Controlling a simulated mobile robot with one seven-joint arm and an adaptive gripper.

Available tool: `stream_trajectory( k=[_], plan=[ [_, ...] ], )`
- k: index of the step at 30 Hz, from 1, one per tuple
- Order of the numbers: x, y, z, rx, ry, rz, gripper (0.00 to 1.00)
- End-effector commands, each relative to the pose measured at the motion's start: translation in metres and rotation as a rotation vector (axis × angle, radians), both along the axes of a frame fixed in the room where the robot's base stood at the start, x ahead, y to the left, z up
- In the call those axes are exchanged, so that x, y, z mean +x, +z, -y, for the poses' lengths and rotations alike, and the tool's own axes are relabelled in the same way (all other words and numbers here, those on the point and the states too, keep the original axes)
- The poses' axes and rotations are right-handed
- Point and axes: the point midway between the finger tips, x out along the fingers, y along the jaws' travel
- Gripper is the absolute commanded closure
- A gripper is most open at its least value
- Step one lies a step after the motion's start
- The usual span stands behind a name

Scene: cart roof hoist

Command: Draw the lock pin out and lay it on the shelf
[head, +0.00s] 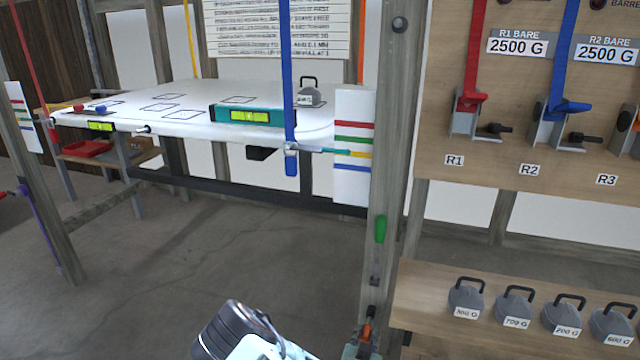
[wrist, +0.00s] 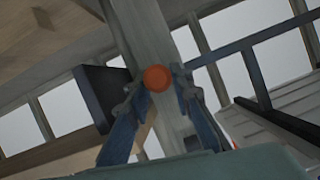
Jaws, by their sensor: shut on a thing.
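The lock pin shows as an orange-red knob (head: 366,331) at the foot of the grey post (head: 388,170) in the head view. In the wrist view its round orange end (wrist: 157,78) sits between my two fingertips, in front of the grey post. My gripper (head: 361,344) is shut on the pin, low at the picture's bottom edge. The pin's shaft is hidden, so I cannot tell how far it sits in the post. A wooden shelf (head: 425,292) is just right of the post, with several grey weights toward its right part.
A green handle (head: 380,229) hangs on the post above my gripper. A white roof panel (head: 180,125) with a teal level (head: 252,115) is at the back left. The shelf's left end looks bare.

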Motion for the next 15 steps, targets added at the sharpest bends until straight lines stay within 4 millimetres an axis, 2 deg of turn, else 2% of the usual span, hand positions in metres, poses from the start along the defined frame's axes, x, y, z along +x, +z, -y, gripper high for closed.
stream_trajectory(
  k=[15],
  plan=[
    [-0.02,0.001,-0.006,-0.001,0.0,0.0,1.0]
  ],
)
